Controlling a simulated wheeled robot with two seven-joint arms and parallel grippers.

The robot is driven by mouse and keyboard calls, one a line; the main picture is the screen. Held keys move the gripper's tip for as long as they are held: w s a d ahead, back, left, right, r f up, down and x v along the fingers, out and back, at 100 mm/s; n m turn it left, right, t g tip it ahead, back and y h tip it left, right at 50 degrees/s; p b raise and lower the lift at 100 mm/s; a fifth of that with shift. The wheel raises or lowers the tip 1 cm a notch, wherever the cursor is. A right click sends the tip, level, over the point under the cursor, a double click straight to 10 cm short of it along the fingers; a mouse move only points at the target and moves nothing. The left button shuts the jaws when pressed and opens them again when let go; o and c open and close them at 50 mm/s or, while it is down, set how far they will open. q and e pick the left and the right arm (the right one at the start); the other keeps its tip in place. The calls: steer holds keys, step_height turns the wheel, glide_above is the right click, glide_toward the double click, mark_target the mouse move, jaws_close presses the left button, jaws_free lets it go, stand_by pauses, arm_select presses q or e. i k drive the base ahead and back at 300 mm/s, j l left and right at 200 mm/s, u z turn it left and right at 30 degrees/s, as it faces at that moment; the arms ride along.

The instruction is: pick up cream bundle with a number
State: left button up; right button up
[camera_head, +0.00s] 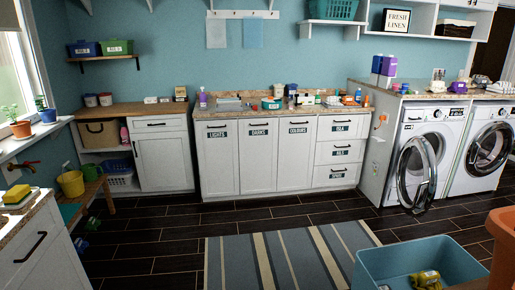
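I cannot pick out a cream bundle with a number for certain. Small pale items (500,87) lie on the counter above the washers, too small to read. A yellow-green bundle (427,279) lies in the blue bin (390,262) at the bottom right; any marking on it is unreadable. Neither of my grippers is in view.
A striped rug (300,262) lies on the dark floor. The left washer's round door (417,172) stands open into the room. An orange container (503,250) is at the right edge. Small items crowd the middle counter (225,112). Floor before the white cabinets is clear.

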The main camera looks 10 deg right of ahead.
mark_target(437, 86)
steer(key=i+j+z, duration=0.1)
steer(key=i+z, duration=0.15)
steer(key=i, duration=1.5)
steer(key=i+z, duration=0.4)
steer(key=i+j+z, duration=0.15)
steer(key=i+z, duration=0.2)
steer(key=i+j+z, duration=0.25)
steer(key=z, duration=0.15)
steer(key=i+j+z, duration=0.2)
steer(key=i+z, duration=0.2)
steer(key=i+j+z, duration=0.25)
steer(key=z, duration=0.2)
steer(key=i+j+z, duration=0.4)
steer(key=k, duration=0.1)
